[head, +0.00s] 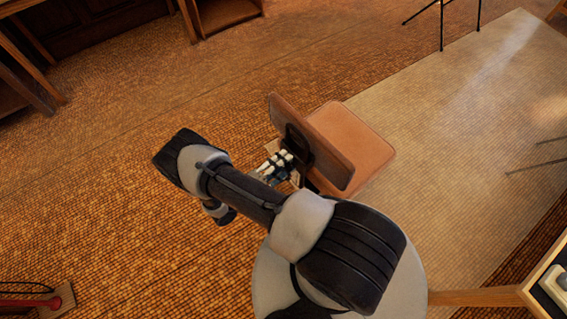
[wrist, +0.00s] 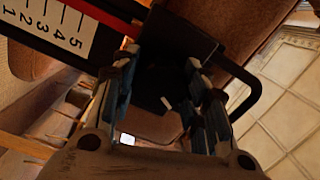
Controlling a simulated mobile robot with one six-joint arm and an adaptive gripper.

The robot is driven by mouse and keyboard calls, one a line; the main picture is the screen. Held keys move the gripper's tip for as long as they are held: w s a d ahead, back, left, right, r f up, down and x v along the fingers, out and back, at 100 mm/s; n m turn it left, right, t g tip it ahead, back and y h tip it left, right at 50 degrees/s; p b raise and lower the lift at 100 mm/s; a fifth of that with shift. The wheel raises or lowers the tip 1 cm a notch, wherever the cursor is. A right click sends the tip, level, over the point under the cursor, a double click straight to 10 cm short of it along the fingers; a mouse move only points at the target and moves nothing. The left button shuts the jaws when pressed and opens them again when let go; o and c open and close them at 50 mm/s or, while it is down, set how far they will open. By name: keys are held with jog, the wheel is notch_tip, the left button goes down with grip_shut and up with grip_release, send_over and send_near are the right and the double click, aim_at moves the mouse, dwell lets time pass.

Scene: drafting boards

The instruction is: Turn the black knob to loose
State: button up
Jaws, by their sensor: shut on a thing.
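The black knob (wrist: 158,88) sits between my gripper's two fingers in the wrist view, dark and in shadow, with a small white mark on its face. My gripper (wrist: 161,66) is shut on it, one finger on each side. In the head view my gripper (head: 277,165) reaches the back side of a chair's brown backrest (head: 318,150); the knob cannot be made out there. A white scale plate (wrist: 52,28) with numbers and a red strip lies at the upper left of the wrist view. The knob's exact turn against any loose marking cannot be told.
The chair's tan seat (head: 352,142) lies beyond the backrest. A black loop (wrist: 256,92) stands close to the right finger. A table edge (head: 527,290) is at the lower right, and a red-handled object (head: 35,302) at the lower left. Open floor surrounds the chair.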

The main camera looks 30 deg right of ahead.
jog(key=o, duration=1.1)
jog(key=a, duration=0.4)
jog(key=s+a, duration=0.1)
jog(key=a, duration=0.7)
jog(key=shift+s, duration=0.4)
jog(key=shift+r, duration=0.1)
